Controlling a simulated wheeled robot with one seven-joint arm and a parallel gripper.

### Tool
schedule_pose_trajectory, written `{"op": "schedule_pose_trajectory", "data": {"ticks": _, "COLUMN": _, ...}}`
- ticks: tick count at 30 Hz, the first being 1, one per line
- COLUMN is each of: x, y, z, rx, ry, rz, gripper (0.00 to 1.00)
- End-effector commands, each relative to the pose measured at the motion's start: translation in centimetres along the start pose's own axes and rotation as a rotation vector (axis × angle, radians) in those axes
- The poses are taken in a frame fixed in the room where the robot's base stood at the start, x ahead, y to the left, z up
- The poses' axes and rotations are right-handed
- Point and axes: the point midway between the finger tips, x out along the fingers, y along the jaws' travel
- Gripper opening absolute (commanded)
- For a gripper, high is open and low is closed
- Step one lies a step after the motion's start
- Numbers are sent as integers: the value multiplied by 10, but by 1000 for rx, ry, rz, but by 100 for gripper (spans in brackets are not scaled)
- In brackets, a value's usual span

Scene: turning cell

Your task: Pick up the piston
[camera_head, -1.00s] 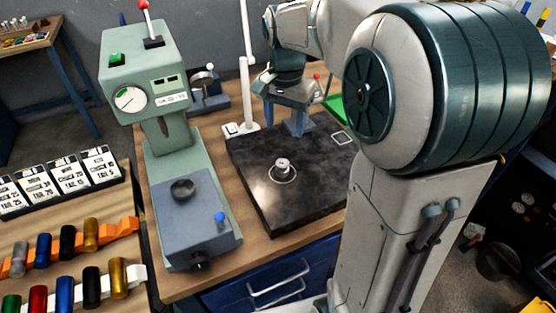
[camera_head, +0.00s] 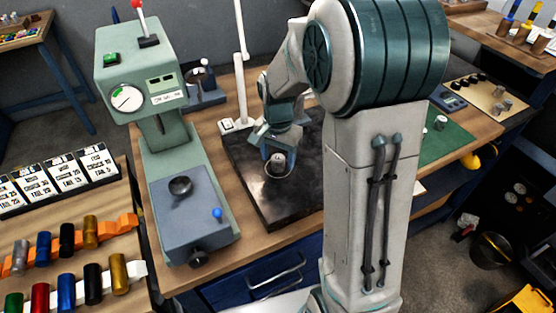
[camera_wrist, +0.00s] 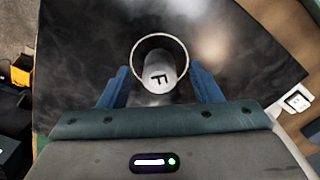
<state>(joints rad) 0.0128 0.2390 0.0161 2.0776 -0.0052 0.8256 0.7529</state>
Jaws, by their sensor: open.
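The piston, a short silver-grey cylinder (camera_head: 277,169), stands on a dark stone slab (camera_head: 290,205) on the workbench. In the wrist view its pale top (camera_wrist: 159,74) bears a letter F, and a light ring (camera_wrist: 134,52) surrounds its foot on the slab. My gripper (camera_head: 278,156) is directly over the piston, pointing down. In the wrist view its two blue fingers (camera_wrist: 160,70) are open, one on each side of the piston with a gap to both. Whether the fingertips are down level with its sides is hard to tell. Nothing is held.
A green press-like machine (camera_head: 165,125) with a dial stands left of the slab. A thin white post (camera_head: 241,90) rises behind the slab's left corner. Coloured cylinders (camera_head: 92,283) lie in racks at lower left. A green mat (camera_head: 450,143) with small metal parts is at right.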

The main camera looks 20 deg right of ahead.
Motion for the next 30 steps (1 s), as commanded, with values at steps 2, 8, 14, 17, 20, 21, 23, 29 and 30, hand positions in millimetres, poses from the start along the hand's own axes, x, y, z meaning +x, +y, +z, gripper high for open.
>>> {"op": "schedule_pose_trajectory", "data": {"ticks": 2, "x": 6, "y": 0, "z": 0, "rx": 0, "ry": -1, "rz": 1, "gripper": 58}}
{"op": "schedule_pose_trajectory", "data": {"ticks": 8, "x": 9, "y": 0, "z": 0, "rx": 0, "ry": 0, "rz": 0, "gripper": 58}}
{"op": "schedule_pose_trajectory", "data": {"ticks": 14, "x": 9, "y": 0, "z": 0, "rx": 0, "ry": 0, "rz": 0, "gripper": 19}}
{"op": "schedule_pose_trajectory", "data": {"ticks": 17, "x": 9, "y": 0, "z": 0, "rx": 0, "ry": 1, "rz": 0, "gripper": 7}}
{"op": "schedule_pose_trajectory", "data": {"ticks": 20, "x": 8, "y": 0, "z": 0, "rx": 0, "ry": 1, "rz": -1, "gripper": 4}}
{"op": "schedule_pose_trajectory", "data": {"ticks": 21, "x": 8, "y": 0, "z": 0, "rx": 0, "ry": 1, "rz": -1, "gripper": 4}}
{"op": "schedule_pose_trajectory", "data": {"ticks": 23, "x": 8, "y": 0, "z": 0, "rx": 0, "ry": 1, "rz": -1, "gripper": 4}}
{"op": "schedule_pose_trajectory", "data": {"ticks": 29, "x": 0, "y": 0, "z": -1, "rx": -1, "ry": 4, "rz": -3, "gripper": 4}}
{"op": "schedule_pose_trajectory", "data": {"ticks": 30, "x": -4, "y": 0, "z": -1, "rx": 0, "ry": 4, "rz": -3, "gripper": 4}}
